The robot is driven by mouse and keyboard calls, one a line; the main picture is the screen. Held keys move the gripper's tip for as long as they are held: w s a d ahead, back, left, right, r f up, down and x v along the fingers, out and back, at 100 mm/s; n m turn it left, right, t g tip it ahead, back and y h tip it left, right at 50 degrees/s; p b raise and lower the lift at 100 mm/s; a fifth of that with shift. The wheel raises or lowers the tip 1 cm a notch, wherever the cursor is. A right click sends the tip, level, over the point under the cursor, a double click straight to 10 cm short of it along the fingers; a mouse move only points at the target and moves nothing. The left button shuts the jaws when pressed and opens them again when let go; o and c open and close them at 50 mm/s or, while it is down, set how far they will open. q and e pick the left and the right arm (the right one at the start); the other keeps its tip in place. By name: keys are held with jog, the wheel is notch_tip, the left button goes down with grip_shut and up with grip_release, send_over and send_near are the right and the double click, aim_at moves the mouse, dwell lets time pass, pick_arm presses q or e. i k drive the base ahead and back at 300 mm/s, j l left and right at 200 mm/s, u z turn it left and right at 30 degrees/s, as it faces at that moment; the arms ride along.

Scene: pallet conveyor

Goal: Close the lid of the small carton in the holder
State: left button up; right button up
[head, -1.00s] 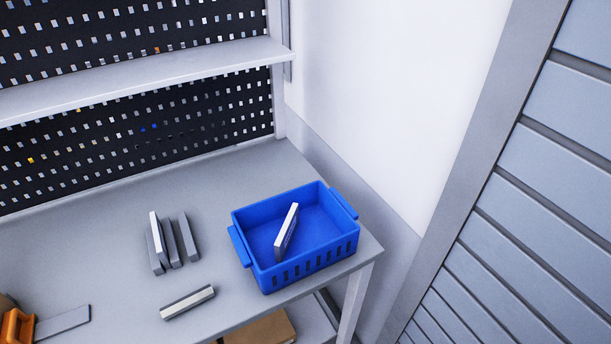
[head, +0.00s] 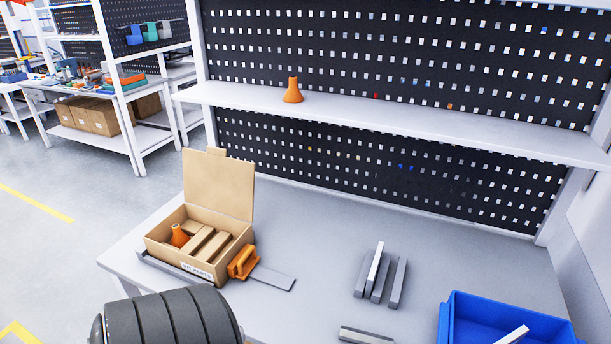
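The small carton (head: 171,252) stands at the left end of the table in the head view. Its lid (head: 217,184) is open and stands upright at the back, with a small tab on its top edge. Inside are an orange cone (head: 178,236) and several brown block-like pieces (head: 209,246). A label on the front is partly readable. A low grey holder (head: 176,269) runs along the carton's base, with an orange block-like part (head: 242,262) at its right. Neither gripper is in view; a black ribbed part of my arm shows at the bottom left.
Several grey bars (head: 396,283) stand mid-table, with another bar (head: 365,335) at the front. A blue crate (head: 470,307) is at the lower right. Another orange cone (head: 293,91) stands on the shelf (head: 400,118) above. The table behind the bars is clear.

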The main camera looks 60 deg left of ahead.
aim_at(214, 181)
jog(key=u, duration=2.35)
jog(key=i+j, duration=0.1)
jog(key=j, duration=0.3)
jog(key=i+j, duration=0.15)
jog(key=j, duration=0.25)
jog(key=i+j, duration=0.1)
jog(key=j, duration=0.35)
